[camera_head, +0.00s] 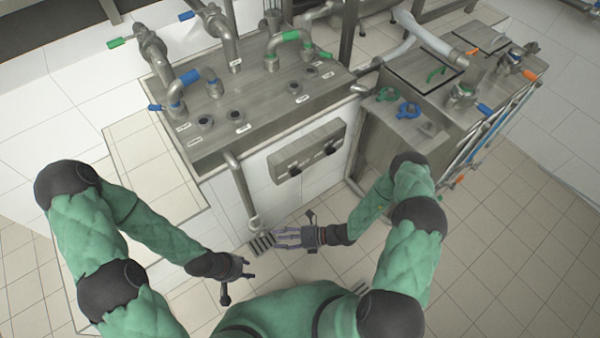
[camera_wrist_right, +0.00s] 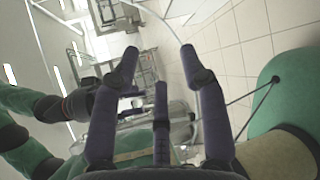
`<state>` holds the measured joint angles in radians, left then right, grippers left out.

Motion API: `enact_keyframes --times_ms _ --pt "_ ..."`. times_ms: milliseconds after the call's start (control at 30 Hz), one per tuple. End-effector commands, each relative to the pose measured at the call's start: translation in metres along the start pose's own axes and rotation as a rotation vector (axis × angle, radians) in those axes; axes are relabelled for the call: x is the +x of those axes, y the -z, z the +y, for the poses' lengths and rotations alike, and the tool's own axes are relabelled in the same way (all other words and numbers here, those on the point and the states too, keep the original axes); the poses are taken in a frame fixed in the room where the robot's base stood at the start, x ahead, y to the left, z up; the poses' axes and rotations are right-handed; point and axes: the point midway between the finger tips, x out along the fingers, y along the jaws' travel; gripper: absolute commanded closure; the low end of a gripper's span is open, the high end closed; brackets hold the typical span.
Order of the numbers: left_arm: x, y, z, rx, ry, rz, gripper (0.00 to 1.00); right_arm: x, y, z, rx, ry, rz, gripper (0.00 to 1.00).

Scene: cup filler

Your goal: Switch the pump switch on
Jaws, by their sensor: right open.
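A grey switch box (camera_head: 310,150) is fixed to the white front face of the steel machine. It carries two dark switches, a left one (camera_head: 294,168) and a right one (camera_head: 331,148); their on or off position and labels are too small to read. My right gripper (camera_head: 279,238) is open and empty, below the box and apart from it, pointing left. Its spread fingers also show in the right wrist view (camera_wrist_right: 160,66). My left gripper (camera_head: 238,285) is lower and further left, away from the box; its jaw opening is unclear.
The steel machine top (camera_head: 260,105) carries pipes with green and blue valve handles. A steel tank unit (camera_head: 400,130) stands to the right. Tiled floor is clear at the lower right.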

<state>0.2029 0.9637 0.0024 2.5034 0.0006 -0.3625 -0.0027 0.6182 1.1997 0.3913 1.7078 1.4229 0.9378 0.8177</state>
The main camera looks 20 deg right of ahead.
Motion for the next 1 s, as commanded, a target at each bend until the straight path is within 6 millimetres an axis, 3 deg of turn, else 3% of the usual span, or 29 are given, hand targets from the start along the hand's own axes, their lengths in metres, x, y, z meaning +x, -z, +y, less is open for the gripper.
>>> enact_keyframes --times_ms 33,100,200,400,500,667,1000 --pt "-0.010 0.000 0.003 0.000 0.000 0.000 0.60 -0.008 -0.027 -0.009 0.113 0.008 -0.143 0.56" --pt "-0.016 -0.001 0.006 0.000 0.000 0.000 0.60 -0.023 -0.062 -0.026 0.249 0.007 -0.338 0.56" --pt "-0.022 -0.001 0.008 0.000 0.000 0.000 0.60 -0.053 -0.099 -0.051 0.388 -0.006 -0.585 0.56" --pt "-0.030 -0.001 0.011 0.000 0.000 0.000 0.60 -0.105 -0.134 -0.080 0.512 -0.039 -0.890 0.56" --pt "-0.030 -0.001 0.011 0.000 0.000 0.000 0.60 -0.115 -0.140 -0.086 0.527 -0.047 -0.947 0.56" --pt "-0.026 -0.001 0.009 0.000 0.000 0.000 0.60 -0.109 -0.151 -0.090 0.528 -0.050 -0.957 0.56" --pt "-0.014 -0.001 0.005 0.000 0.000 0.000 0.60 -0.073 -0.197 -0.101 0.526 -0.050 -0.952 0.56"
